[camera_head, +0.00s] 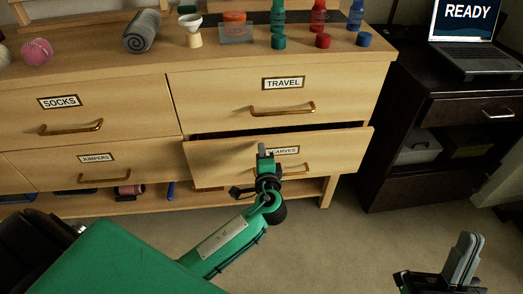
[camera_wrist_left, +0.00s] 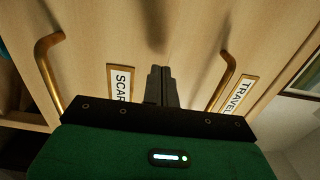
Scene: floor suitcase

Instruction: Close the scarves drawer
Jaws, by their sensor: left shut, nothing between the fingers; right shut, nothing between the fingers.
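The scarves drawer (camera_head: 330,152) is the lower right drawer of the wooden dresser. It stands partly out, with a dark gap along its top edge. Its label and brass handle are partly hidden behind my left gripper (camera_head: 262,152), which is shut and empty in front of the drawer front. In the left wrist view my left gripper (camera_wrist_left: 158,74) points at the wood between the scarves label (camera_wrist_left: 121,84) and the travel label (camera_wrist_left: 236,94). I cannot tell whether the fingertips touch the drawer. My right gripper (camera_head: 465,258) is shut and empty, low at the right, away from the dresser.
The travel drawer (camera_head: 225,98), socks drawer (camera_head: 110,117) and jumpers drawer (camera_head: 55,172) look closed. A rolled grey towel (camera_head: 142,32) and several bottles stand on the dresser top. A dark cabinet with a laptop (camera_head: 468,40) stands at right. The carpet (camera_head: 345,235) in front is clear.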

